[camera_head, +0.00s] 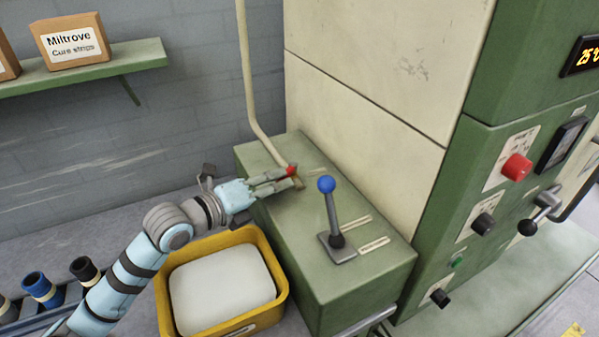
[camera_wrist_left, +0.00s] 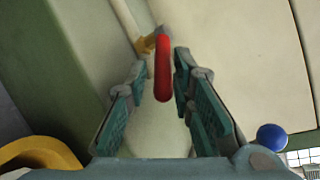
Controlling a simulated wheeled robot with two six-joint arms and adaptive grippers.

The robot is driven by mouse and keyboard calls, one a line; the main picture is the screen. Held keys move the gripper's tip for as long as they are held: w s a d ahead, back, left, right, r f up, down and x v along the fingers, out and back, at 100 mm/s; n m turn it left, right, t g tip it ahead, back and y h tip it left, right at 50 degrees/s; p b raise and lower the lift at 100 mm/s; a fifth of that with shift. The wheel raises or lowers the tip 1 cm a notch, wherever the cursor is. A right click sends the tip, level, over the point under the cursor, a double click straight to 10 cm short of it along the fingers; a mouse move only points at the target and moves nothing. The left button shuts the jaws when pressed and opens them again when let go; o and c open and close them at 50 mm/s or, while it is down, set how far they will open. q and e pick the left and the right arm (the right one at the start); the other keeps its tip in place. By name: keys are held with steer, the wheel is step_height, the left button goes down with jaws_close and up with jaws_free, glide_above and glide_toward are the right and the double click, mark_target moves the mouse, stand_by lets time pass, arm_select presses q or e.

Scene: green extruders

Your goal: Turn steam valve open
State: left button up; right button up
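The steam valve shows as a red handle (camera_head: 290,171) on a brass fitting (camera_head: 298,183) at the foot of a cream pipe, at the back of the green box. My left gripper (camera_head: 283,179) reaches over the box from the left, with its fingertips at the red handle. In the left wrist view the red handle (camera_wrist_left: 163,68) stands upright between the two fingers of the left gripper (camera_wrist_left: 161,72). The fingers are apart, with a gap visible on both sides of the handle. Contact with it cannot be told. My right gripper is not in view.
A blue-knobbed lever (camera_head: 327,184) stands on the green box (camera_head: 345,285), right of the gripper. A yellow bin (camera_head: 283,292) with a white block (camera_head: 222,287) sits below my left arm. The cream pipe (camera_head: 248,80) rises behind. A control panel (camera_head: 480,225) is at right.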

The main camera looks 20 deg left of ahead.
arm_select(q)
steer(key=shift+x, duration=0.8)
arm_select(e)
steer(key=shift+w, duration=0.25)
arm_select(q)
steer(key=shift+d+r, duration=0.1)
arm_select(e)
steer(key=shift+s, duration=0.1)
arm_select(q)
steer(key=shift+c, duration=0.3)
jaws_close()
